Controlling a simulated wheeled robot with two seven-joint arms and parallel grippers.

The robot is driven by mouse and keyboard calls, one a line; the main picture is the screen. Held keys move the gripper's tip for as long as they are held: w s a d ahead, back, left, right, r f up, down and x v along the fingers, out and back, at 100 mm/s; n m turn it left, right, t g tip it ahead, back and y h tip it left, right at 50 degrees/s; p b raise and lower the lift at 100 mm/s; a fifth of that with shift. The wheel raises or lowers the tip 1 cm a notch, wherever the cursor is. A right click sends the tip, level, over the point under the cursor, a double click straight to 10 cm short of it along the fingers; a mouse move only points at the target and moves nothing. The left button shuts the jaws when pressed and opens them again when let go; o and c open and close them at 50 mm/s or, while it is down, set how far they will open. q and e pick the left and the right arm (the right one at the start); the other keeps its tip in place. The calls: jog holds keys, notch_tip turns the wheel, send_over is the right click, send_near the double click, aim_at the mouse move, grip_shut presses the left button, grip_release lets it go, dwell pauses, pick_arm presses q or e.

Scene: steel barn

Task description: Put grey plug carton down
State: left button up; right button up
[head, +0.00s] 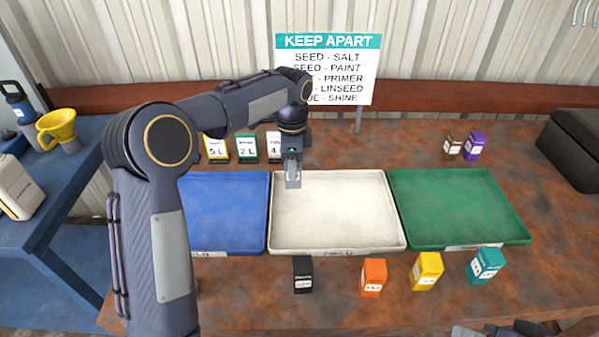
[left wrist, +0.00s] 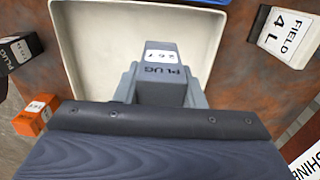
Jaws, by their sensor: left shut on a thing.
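My left gripper (head: 293,172) is shut on the grey plug carton (head: 293,182), over the back left part of the white tray (head: 340,215). The left wrist view shows the carton (left wrist: 160,72) between the two fingers (left wrist: 160,88), with a white label and the word PLUG. The white tray (left wrist: 85,45) lies beneath it, with its bare floor around the carton. I cannot tell whether the carton touches the tray floor. My right gripper shows at most as a dark piece (head: 490,331) at the bottom right edge; its jaws cannot be made out.
A blue tray (head: 228,205) and a green tray (head: 455,205) flank the white one. Black (head: 303,274), orange (head: 373,277), yellow (head: 426,270) and teal (head: 487,265) cartons stand in front.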

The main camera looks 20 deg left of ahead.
pick_arm(q)
jog(key=shift+w+d+f, duration=0.1)
jog(key=shift+w+f, duration=0.35)
jog(key=shift+f, duration=0.6)
jog(key=shift+w+d+f, duration=0.15)
jog(key=shift+w+f, duration=0.25)
jog(key=shift+f, duration=0.6)
jog(key=shift+w+d+f, duration=0.1)
jog(key=shift+w+f, duration=0.35)
jog(key=shift+f, duration=0.6)
jog(key=shift+f, duration=0.15)
jog(key=o, duration=1)
